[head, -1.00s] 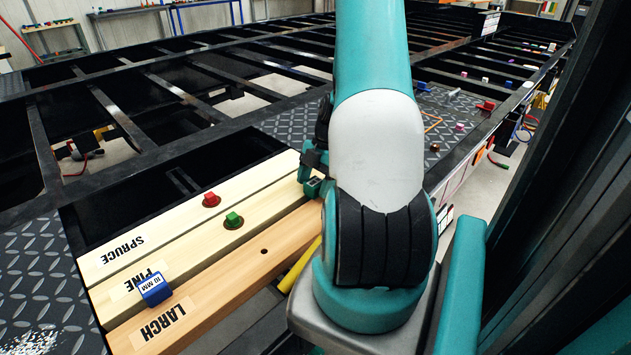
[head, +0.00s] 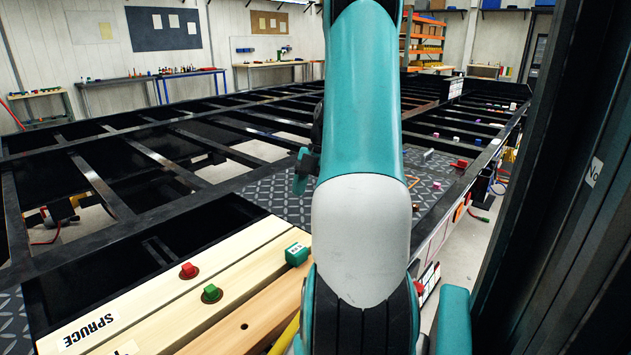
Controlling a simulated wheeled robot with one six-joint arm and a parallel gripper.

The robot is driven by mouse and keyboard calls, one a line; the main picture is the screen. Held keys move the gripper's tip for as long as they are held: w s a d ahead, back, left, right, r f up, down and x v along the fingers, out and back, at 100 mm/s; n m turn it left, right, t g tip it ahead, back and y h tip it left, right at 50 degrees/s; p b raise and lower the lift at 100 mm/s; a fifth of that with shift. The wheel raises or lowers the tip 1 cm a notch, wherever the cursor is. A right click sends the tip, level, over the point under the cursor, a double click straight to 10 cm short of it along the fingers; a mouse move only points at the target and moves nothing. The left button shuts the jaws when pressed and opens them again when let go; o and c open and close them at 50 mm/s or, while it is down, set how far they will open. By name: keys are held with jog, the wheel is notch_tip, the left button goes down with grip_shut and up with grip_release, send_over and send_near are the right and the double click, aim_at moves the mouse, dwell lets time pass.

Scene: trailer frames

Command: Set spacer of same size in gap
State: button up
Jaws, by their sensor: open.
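A green labelled spacer (head: 297,254) sits at the seam between the pine plank (head: 240,277) and the larch plank (head: 255,318), near their far end. Its label is too small to read, and I cannot tell how deep it sits. The spruce plank (head: 140,300) lies to the left with its name printed on it. My gripper (head: 301,175) is raised beyond the spacer, apart from it, over the dark tread plate. It is open, partly hidden behind my arm, and no held thing shows. The blue 10 MM spacer is out of view.
A red knob (head: 189,271) and a green knob (head: 211,293) stand up from the planks. A red block (head: 460,163) and small parts lie on the tread plate (head: 270,195) and frame rail. Open frame bays lie left. A dark post (head: 560,200) stands close right.

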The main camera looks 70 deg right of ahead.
jog(key=shift+v, duration=1.55)
